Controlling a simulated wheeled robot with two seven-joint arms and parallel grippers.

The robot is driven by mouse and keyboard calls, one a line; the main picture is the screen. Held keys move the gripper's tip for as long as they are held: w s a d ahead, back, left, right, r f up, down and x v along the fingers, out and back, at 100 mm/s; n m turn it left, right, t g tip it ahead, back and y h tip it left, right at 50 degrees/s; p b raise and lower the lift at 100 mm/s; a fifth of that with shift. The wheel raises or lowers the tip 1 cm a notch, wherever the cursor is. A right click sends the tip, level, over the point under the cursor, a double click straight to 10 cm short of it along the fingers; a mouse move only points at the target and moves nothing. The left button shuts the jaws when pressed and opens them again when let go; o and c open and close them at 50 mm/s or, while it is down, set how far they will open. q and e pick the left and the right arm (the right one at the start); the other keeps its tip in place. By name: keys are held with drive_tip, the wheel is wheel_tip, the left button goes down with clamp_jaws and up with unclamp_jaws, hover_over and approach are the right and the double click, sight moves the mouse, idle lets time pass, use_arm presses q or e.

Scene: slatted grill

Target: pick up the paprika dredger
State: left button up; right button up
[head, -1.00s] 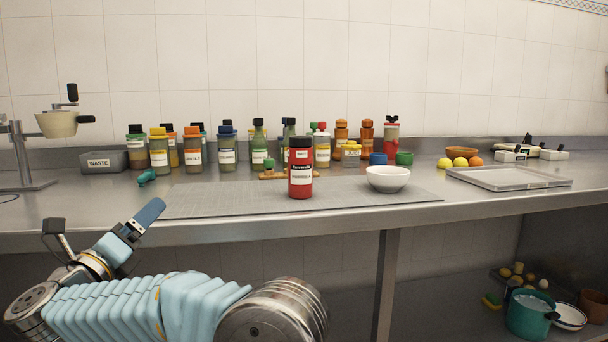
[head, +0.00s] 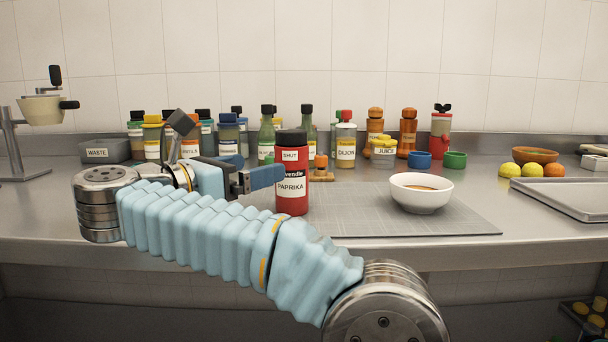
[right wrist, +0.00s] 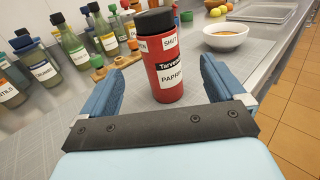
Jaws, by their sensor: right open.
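The paprika dredger (head: 292,190) is a red cylinder with a black cap and white labels reading SHUT and PAPRIKA. It stands upright on the grey mat (head: 450,222). My right gripper (head: 262,172) is open just left of the dredger in the head view. In the right wrist view the dredger (right wrist: 166,75) stands ahead, between the lines of the two blue fingers, and nothing is gripped. How far the fingertips reach along its sides I cannot tell exactly. My left gripper is not in view.
A white bowl (head: 421,196) with orange-brown contents stands right of the dredger. Several bottles and jars line the back, including a DIJON bottle (head: 346,146). A blue cup (head: 419,160) and green cup (head: 455,160) stand behind the bowl. A tray (head: 570,197) lies at right.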

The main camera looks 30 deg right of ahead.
sight(280, 160)
drive_tip(key=p+x, duration=0.1)
drive_tip(key=x, duration=0.6)
drive_tip(key=shift+r, duration=0.1)
drive_tip(key=x, duration=0.2)
drive_tip(key=r+p+x, duration=0.1)
drive_tip(key=x, duration=0.1)
drive_tip(key=shift+w+d, duration=0.1)
drive_tip(key=shift+d, duration=0.15)
drive_tip(key=shift+w+d+f+p, duration=0.1)
drive_tip(key=shift+w+d+p, duration=0.15)
drive_tip(key=shift+d, duration=0.2)
drive_tip(key=shift+s, duration=0.1)
drive_tip(key=c, duration=1.6)
